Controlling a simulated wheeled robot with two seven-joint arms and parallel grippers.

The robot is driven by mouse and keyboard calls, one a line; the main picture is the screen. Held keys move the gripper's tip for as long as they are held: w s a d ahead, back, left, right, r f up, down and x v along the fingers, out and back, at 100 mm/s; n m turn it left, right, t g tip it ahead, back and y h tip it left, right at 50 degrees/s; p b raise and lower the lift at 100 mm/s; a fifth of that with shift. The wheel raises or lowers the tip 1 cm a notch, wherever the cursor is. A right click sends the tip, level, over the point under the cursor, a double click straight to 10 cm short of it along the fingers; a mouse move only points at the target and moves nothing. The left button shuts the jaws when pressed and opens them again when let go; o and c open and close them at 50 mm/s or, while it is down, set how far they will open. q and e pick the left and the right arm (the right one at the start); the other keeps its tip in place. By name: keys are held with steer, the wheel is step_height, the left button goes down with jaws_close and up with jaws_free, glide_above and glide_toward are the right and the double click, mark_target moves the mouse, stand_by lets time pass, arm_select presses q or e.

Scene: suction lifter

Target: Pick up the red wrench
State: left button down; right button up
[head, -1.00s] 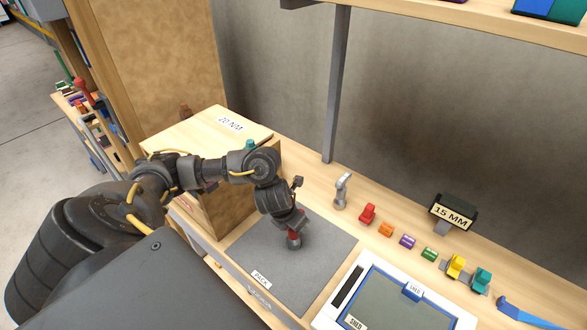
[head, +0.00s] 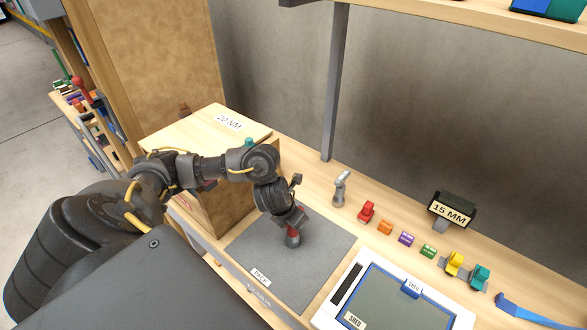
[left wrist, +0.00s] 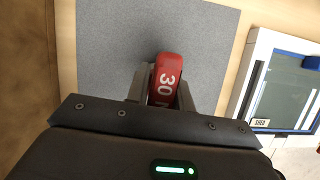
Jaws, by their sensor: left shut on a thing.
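My left gripper (head: 292,226) reaches down over the grey mat marked PACK (head: 262,258). It is shut on a red piece (head: 293,238), which I take to be the red wrench. In the left wrist view the red wrench (left wrist: 165,82) sits between the two fingers (left wrist: 163,95) and shows a white "30". The rest of it is hidden by the gripper. I cannot tell whether it touches the mat. My right gripper is not in view.
A wooden box marked 20 NM (head: 205,130) stands behind my arm. A tray marked SHED (head: 395,300) lies right of the mat. A grey tool (head: 341,190) and several coloured small pieces line the back, near a 15 MM sign (head: 452,211). The mat's right part is clear.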

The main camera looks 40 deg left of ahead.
arm_select(q)
step_height(320, 180, up, 10)
steer(key=p, duration=0.3)
steer(key=shift+f+p, duration=0.1)
steer(key=shift+p, duration=0.3)
steer(key=c, duration=1.8)
jaws_free()
jaws_close()
